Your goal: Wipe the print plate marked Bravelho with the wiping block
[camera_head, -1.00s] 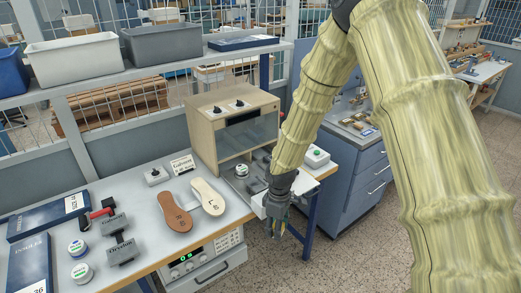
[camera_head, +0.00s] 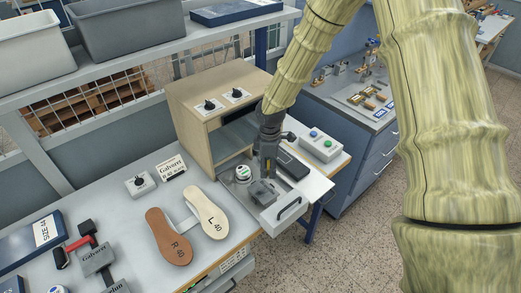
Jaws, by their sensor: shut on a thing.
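My gripper (camera_head: 265,173) points down over the white pulled-out tray (camera_head: 270,218) of the wooden-cased machine. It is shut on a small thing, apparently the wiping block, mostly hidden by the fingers. A grey plate-like piece (camera_head: 263,193) lies in the tray just under the fingertips; I cannot tell whether the held thing touches it. No Bravelho marking is readable on it. Grey print plates lie on the table at lower left; one reads Galvert (camera_head: 98,259), and another (camera_head: 117,287) is cut off by the frame edge.
A round green-labelled tin (camera_head: 243,174) and a dark pad (camera_head: 292,164) flank my gripper. A button box (camera_head: 321,146) stands to the right. The wooden machine housing (camera_head: 215,115) rises close behind. Two insoles (camera_head: 207,212) lie on the table to the left.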

